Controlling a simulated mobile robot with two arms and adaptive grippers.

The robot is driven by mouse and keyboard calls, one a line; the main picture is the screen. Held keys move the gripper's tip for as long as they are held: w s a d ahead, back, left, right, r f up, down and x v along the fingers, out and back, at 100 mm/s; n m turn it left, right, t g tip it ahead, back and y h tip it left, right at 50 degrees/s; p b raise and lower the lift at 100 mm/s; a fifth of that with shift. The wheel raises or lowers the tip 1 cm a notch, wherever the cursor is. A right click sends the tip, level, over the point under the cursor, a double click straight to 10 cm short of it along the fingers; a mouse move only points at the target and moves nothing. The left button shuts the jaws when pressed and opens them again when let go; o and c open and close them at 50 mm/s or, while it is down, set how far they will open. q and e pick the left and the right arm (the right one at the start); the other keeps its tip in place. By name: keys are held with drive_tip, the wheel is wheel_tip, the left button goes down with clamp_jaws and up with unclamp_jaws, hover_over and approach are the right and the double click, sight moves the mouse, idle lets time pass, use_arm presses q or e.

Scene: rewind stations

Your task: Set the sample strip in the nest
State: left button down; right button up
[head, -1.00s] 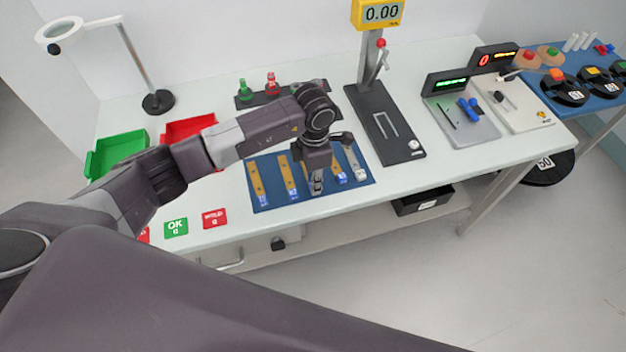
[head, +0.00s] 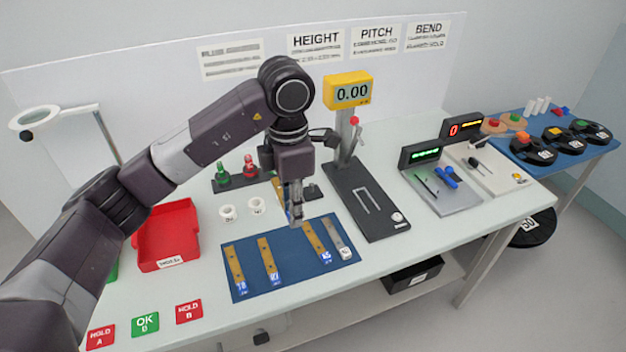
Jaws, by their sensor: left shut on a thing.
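My left gripper (head: 296,216) is shut on a brass-coloured sample strip (head: 278,188) and holds it above the back edge of the blue mat (head: 290,279). The gripper hides much of the strip. Brass strips with blue ends lie on the mat, two to the left (head: 235,270) (head: 267,262) and one to the right (head: 316,243). A grey strip (head: 341,239) lies at the mat's right. The dark gauge base (head: 385,226) right of the gripper carries a pale U-shaped outline (head: 366,200), perhaps the nest; I cannot tell for sure. My right gripper is out of view.
The yellow display (head: 349,92) reads 0.00 on the gauge column. A red tray (head: 168,238) and two white rolls (head: 227,212) (head: 258,206) are left of the gripper. Red and green bottles (head: 222,171) stand behind. A grey station (head: 440,187) is at the right.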

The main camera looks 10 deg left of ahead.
use_arm(q)
drive_tip(key=shift+r, duration=0.2)
drive_tip(key=s+a+f+m, duration=0.1)
drive_tip(key=s+a+m, duration=0.1)
drive_tip(key=s+m, duration=0.5)
drive_tip(key=s+a+f+m, duration=0.1)
drive_tip(key=s+m, duration=0.6)
drive_tip(key=m, duration=1)
drive_tip(key=shift+s+a+f+m, duration=0.15)
drive_tip(key=shift+a+f+m, duration=0.1)
drive_tip(key=shift+a+m, duration=0.25)
